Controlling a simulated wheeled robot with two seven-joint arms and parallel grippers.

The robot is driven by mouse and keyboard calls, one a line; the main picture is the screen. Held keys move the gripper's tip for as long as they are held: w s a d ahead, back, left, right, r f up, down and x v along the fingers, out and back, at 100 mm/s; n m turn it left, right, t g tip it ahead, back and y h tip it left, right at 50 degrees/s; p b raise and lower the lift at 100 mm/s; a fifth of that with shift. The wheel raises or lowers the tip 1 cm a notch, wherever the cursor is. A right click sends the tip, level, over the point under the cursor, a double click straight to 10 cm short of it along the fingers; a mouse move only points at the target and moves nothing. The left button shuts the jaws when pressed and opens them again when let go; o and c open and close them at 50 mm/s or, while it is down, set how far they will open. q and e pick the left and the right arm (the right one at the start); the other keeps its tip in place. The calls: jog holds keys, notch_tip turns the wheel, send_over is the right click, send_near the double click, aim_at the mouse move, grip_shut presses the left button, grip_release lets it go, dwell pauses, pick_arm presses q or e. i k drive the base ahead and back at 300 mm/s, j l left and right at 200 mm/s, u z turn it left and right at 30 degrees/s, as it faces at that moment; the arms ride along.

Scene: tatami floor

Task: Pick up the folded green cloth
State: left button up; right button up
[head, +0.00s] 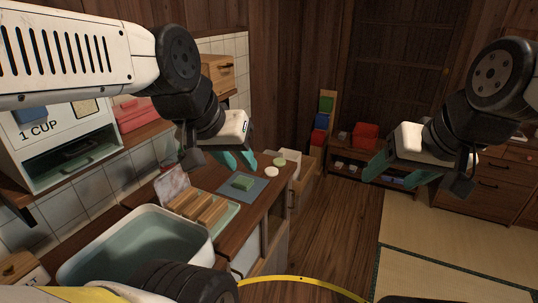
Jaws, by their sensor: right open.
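The folded green cloth (243,183) is a small block lying on a blue-grey mat (257,194) on the wooden counter. My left gripper (240,164) is above the counter, and in the picture its teal fingers show just above the cloth. The fingers are apart with nothing seen between them. I cannot tell how high it is above the cloth. My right gripper (398,178) is open and empty, out over the floor at the right, far from the cloth.
On the counter are a tray (228,219) with wooden blocks, a large pale basin (203,246), a white round item (271,172) and a light green one (279,161). A dispenser marked 1 CUP (28,150) stands left. Low shelves (343,168) stand behind; the floor at right is clear.

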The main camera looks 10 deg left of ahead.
aim_at(243, 183)
jog(key=u, duration=2.85)
jog(key=l+z, duration=0.1)
jog(key=z, duration=2.15)
jog(key=i+l+z, duration=0.35)
jog(key=z, duration=0.15)
